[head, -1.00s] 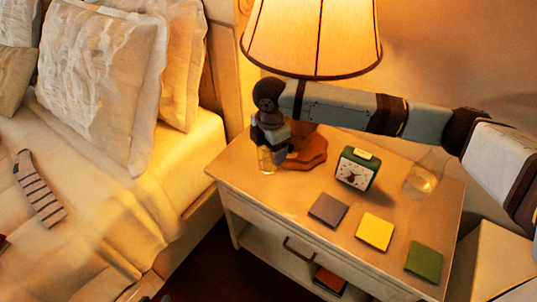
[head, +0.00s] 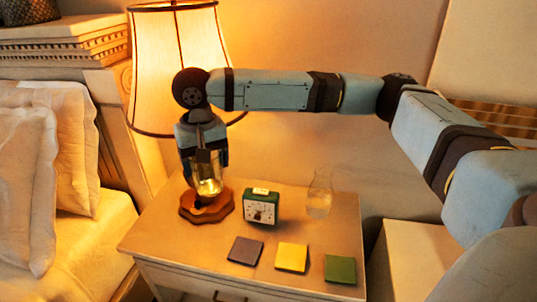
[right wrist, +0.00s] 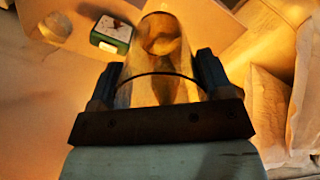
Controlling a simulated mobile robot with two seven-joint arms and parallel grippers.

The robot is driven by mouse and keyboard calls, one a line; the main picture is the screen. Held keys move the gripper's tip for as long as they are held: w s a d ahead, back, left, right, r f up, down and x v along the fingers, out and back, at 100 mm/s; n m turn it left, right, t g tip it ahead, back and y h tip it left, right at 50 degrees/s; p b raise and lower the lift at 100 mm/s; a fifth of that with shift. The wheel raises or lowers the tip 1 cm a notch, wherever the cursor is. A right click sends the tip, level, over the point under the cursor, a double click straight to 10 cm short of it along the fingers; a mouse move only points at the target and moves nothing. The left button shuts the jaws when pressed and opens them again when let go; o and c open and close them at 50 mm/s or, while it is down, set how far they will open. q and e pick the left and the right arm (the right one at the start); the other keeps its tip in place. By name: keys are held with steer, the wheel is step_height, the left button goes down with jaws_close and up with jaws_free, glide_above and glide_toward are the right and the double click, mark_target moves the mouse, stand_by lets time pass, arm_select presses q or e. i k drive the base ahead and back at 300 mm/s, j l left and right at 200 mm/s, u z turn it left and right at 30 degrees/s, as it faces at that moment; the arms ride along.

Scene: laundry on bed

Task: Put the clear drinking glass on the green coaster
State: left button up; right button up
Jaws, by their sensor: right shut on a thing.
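The clear drinking glass (head: 208,187) is held upright in my right gripper (head: 205,166), in front of or above the lamp's wooden base in the head view. In the right wrist view the glass (right wrist: 158,62) sits between the two fingers of the gripper (right wrist: 156,82), which is shut on it. The green coaster (head: 341,269) lies bare near the nightstand's front right corner, well to the right of the glass. My left gripper is not in view.
A yellow coaster (head: 292,257) and a grey coaster (head: 245,251) lie left of the green one. The lit lamp (head: 176,65) stands close behind my gripper.

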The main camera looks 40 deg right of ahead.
mark_target(340, 268)
steer(key=i+j, duration=0.1)
steer(key=j, duration=0.25)
steer(key=i+j, duration=0.15)
steer(key=j, duration=0.2)
steer(key=j+z, duration=0.15)
steer(key=z, duration=1.15)
